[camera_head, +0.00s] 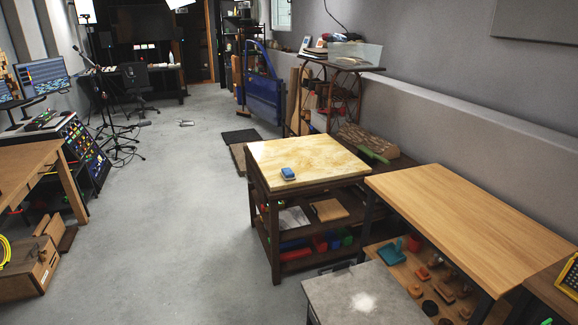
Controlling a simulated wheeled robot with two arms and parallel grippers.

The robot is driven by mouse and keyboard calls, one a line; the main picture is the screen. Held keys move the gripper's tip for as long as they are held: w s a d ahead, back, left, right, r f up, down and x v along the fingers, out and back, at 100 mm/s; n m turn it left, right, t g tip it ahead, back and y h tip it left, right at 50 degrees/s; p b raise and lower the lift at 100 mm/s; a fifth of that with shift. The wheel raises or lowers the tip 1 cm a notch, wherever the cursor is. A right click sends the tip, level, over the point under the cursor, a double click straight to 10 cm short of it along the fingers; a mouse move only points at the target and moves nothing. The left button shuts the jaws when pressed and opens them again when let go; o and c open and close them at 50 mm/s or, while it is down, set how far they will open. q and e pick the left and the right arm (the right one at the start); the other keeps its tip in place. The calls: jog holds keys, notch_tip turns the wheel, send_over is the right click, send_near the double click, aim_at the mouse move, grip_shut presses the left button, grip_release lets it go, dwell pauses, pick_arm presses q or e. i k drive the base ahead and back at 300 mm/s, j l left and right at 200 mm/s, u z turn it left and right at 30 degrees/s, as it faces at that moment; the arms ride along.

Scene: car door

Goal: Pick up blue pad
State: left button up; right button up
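A small blue pad (288,174) lies on the light wooden top of a dark-framed cart (315,155), close to the cart's left front edge. Its top is blue and a paler layer shows around it. Nothing touches the pad. Neither of my grippers is in the head view. A blue car door (264,92) stands upright farther back, near the right wall.
A wooden table (470,215) stands right of the cart, and a grey-topped stand (340,295) is in front. Another wooden table (25,165) and a crate (35,265) are at the left. The grey floor (180,220) between is clear.

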aim_at(287, 173)
jog(key=i+j+z, duration=0.15)
jog(key=i+j, duration=0.2)
jog(key=i, duration=0.3)
jog(key=i+j+z, duration=0.15)
jog(key=i+j, duration=0.25)
jog(key=i, duration=0.2)
jog(key=i+j+z, duration=0.1)
jog(key=i+j, duration=0.35)
jog(key=i, duration=0.15)
